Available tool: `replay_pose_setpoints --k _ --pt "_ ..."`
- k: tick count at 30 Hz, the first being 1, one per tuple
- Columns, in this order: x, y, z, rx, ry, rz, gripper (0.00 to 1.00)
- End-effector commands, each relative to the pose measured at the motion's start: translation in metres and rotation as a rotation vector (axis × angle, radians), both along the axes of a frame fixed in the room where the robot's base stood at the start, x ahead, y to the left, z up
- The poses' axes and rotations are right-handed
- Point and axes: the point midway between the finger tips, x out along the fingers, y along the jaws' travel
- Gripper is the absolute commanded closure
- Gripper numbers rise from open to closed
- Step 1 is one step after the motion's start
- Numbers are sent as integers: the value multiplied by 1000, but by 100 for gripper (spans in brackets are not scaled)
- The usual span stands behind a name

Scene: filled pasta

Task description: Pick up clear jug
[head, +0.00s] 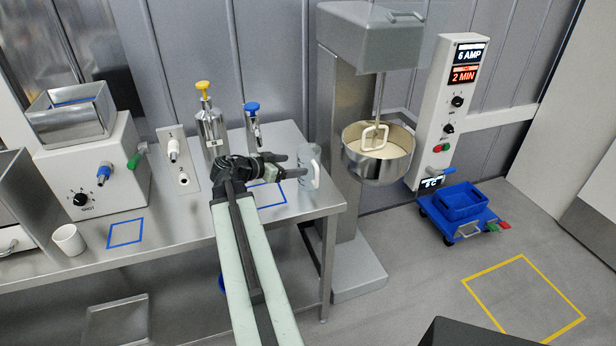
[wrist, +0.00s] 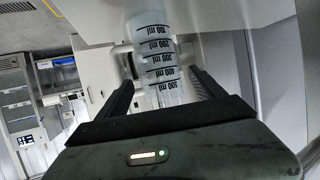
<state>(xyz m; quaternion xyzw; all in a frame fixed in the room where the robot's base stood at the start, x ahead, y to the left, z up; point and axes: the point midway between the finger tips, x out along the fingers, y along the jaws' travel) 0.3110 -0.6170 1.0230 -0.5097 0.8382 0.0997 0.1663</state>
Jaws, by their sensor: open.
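The clear jug (head: 305,165) stands near the right end of the steel table and has a white handle on its right side. In the wrist view the jug (wrist: 155,58) shows black measuring marks and sits between the two fingers. My gripper (head: 290,166) is open, with its fingers reaching to the jug from the left. In the wrist view my gripper (wrist: 162,85) has one finger on each side of the jug. I cannot tell whether either finger touches it.
A blue taped square (head: 268,195) lies on the table by my gripper. A steel canister with a yellow top (head: 208,125) and a blue-topped bottle (head: 253,125) stand behind. A mixer bowl (head: 378,165) is right of the table. A white cup (head: 68,240) is far left.

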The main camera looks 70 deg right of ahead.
Motion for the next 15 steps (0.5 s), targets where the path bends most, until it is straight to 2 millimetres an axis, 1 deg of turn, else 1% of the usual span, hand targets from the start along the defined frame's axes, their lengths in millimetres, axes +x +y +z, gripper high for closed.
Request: replay_pose_setpoints --k 3,8,12,15 --pt "-4 -5 -2 -1 -1 -5 22" --pt "-15 -22 -12 1 0 -9 22" --pt "-18 -25 -12 3 0 -9 22" --pt "-23 -33 -19 2 0 -11 22"
